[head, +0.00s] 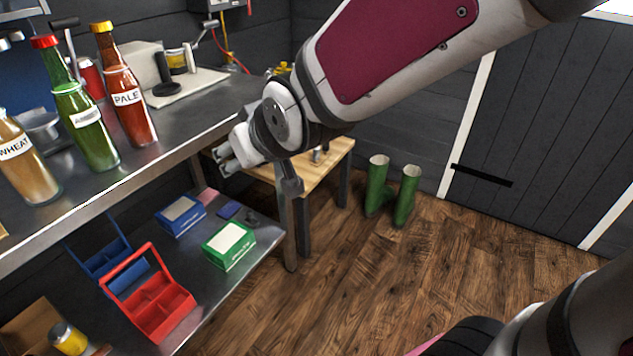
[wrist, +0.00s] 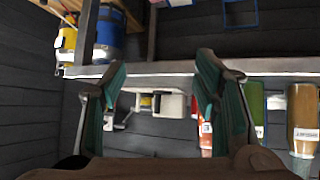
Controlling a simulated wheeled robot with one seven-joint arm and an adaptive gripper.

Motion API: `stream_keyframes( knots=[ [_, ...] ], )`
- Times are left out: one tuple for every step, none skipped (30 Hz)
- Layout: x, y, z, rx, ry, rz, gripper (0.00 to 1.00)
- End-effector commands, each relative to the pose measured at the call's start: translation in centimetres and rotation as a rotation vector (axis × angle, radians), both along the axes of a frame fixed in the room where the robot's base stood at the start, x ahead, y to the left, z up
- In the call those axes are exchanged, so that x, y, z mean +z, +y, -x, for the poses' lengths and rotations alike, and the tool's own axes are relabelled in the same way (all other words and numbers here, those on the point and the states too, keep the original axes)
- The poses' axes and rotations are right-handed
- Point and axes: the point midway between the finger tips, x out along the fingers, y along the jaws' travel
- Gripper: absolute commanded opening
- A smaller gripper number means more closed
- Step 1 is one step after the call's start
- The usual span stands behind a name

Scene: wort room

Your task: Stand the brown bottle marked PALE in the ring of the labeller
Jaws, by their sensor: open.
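The brown bottle marked PALE (head: 131,112), yellow-capped, stands upright on the steel bench, right of two other bottles. In the wrist view, which looks upside down, its red-brown side (wrist: 205,137) shows partly behind the right finger. The labeller (head: 176,68) stands farther back on a pale base, with a yellow roll and a dark ring (head: 166,90) at its front. I see no bottle in the ring. My gripper (head: 224,160) is open and empty off the bench's right edge, apart from the bottle. Its two teal-padded fingers (wrist: 163,85) are spread in the wrist view.
A green bottle (head: 87,128) and a WHEAT bottle (head: 24,160) stand left of PALE. The lower shelf holds a red carrier (head: 150,300) and boxes. A wooden table (head: 318,172) and green boots (head: 378,188) stand right of the bench.

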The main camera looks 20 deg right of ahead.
Motion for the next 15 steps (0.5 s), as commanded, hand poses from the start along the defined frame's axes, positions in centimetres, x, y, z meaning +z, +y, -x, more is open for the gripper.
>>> stream_keyframes(
  knots=[
    [0.2, -1.4, 1.7, -0.027, 0.053, 0.014, 0.56],
    [0.1, -2.2, 2.9, -0.043, 0.092, 0.023, 0.56],
    [0.0, -3.2, 4.5, -0.064, 0.145, 0.033, 0.56],
    [-0.1, -3.9, 5.7, -0.079, 0.184, 0.04, 0.56],
    [-0.2, -4.6, 7.0, -0.094, 0.224, 0.047, 0.56],
    [-0.3, -5.5, 8.8, -0.115, 0.277, 0.053, 0.56],
    [-0.3, -6.1, 10.2, -0.131, 0.318, 0.058, 0.56],
    [-0.4, -6.7, 11.7, -0.145, 0.357, 0.061, 0.56],
    [-0.4, -7.4, 13.7, -0.166, 0.411, 0.065, 0.56],
    [-0.4, -7.9, 15.2, -0.179, 0.45, 0.067, 0.56],
    [-0.4, -8.4, 16.7, -0.194, 0.49, 0.067, 0.56],
    [-0.4, -8.9, 18.7, -0.212, 0.541, 0.068, 0.56],
    [-0.4, -9.2, 20.1, -0.223, 0.577, 0.068, 0.56],
    [-0.4, -9.5, 21.5, -0.234, 0.612, 0.068, 0.56],
    [-0.3, -9.8, 23.2, -0.247, 0.655, 0.067, 0.56]
  ],
)
